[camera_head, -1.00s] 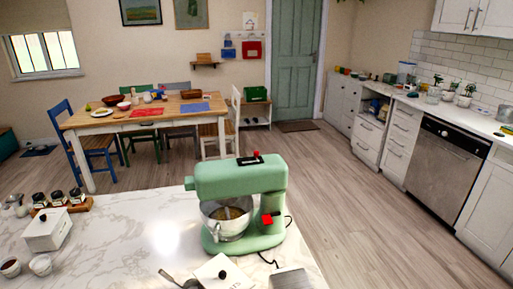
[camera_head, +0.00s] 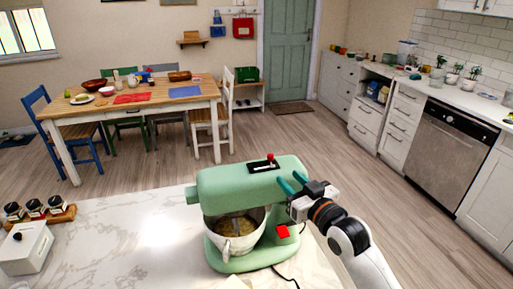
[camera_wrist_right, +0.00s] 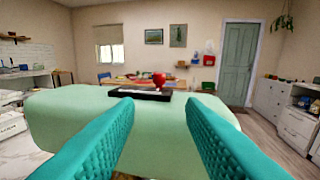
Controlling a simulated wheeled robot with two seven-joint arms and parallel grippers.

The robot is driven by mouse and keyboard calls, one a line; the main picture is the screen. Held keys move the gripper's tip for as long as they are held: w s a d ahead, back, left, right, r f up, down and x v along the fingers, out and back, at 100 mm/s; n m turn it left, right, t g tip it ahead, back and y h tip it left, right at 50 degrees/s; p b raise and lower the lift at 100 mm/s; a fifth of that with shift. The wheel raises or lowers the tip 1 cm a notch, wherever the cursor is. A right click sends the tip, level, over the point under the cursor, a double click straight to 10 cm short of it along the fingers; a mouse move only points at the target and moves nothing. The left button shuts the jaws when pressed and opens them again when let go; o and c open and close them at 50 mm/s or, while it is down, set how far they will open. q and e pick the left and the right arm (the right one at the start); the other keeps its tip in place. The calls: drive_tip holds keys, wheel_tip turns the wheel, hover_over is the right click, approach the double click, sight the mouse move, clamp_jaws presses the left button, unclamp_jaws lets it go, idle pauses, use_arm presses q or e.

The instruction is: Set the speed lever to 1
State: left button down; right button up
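The green stand mixer (camera_head: 235,188) stands on the marble counter with a metal bowl (camera_head: 237,235) under its head. The speed lever, with a red knob (camera_head: 270,157), rises from a black slotted plate (camera_head: 262,167) on top of the head. The knob is toward the right end of the plate; the scale marks are too small to read. My right gripper (camera_head: 293,182) is open and empty at the mixer head's right end, apart from the lever. In the wrist view its teal fingers (camera_wrist_right: 160,103) are spread, with the red knob (camera_wrist_right: 159,78) ahead between them. My left gripper is not in view.
A white box (camera_head: 25,247) and a rack of dark-lidded jars (camera_head: 36,214) are on the left of the counter. The air above the mixer head is clear.

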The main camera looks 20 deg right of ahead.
sight(272, 159)
drive_tip(key=x, duration=0.3)
drive_tip(key=p+x, duration=0.1)
drive_tip(key=x, duration=0.2)
drive_tip(key=r+p+x, duration=0.1)
drive_tip(key=x, duration=0.2)
drive_tip(key=shift+a, duration=0.1)
drive_tip(key=shift+w+a+r, duration=0.1)
drive_tip(key=shift+w+r, duration=0.05)
drive_tip(key=shift+w, duration=0.25)
drive_tip(key=shift+w+a, duration=0.1)
drive_tip(key=shift+w, duration=0.2)
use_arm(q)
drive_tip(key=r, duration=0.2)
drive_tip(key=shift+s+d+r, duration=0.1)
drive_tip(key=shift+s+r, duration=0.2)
use_arm(e)
clamp_jaws()
